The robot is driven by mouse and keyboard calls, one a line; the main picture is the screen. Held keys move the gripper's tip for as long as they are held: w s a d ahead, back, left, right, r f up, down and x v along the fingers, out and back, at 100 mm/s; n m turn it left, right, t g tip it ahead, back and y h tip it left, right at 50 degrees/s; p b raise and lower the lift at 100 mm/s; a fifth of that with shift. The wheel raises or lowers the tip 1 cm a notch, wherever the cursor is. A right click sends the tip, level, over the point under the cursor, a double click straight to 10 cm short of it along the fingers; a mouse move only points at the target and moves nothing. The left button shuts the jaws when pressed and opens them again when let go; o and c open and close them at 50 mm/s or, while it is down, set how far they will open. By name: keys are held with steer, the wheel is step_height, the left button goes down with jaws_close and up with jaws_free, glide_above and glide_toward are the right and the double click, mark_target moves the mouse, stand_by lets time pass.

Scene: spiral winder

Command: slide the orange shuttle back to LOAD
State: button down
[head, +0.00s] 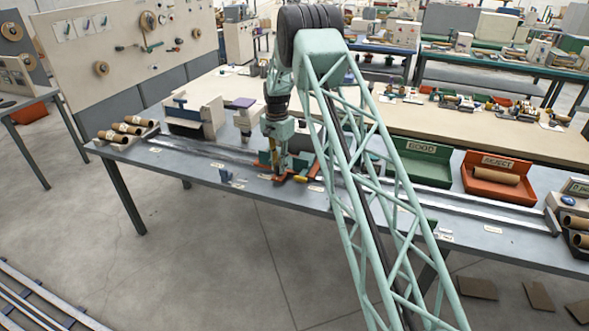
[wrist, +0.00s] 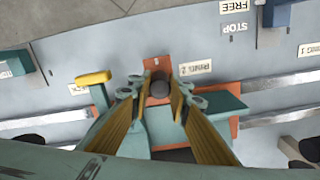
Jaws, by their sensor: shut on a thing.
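The orange shuttle (wrist: 158,64) shows in the wrist view as an orange plate with a dark round knob (wrist: 159,88). It sits on a metal rail, beside a label that seems to read "PRIMG 2". My gripper (wrist: 160,92) has its two yellow-brown fingers on both sides of the knob, shut on it. In the head view my gripper (head: 276,174) points down at the shuttle (head: 265,158) near the middle of the rail, and partly hides it. I cannot make out a LOAD label in either view.
A yellow-topped lever (wrist: 93,78) stands close beside the shuttle. The rail (head: 205,151) looks clear to the left. Green (head: 420,165) and orange (head: 500,180) bins stand right.

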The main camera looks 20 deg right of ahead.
steer(key=w+a, duration=0.5)
steer(key=shift+w+a+p, duration=0.3)
steer(key=shift+w+a, duration=0.05)
steer(key=shift+w, duration=0.05)
steer(key=c, duration=2.4)
jaws_free()
steer(key=shift+r, duration=0.15)
steer(key=shift+r, duration=5.85)
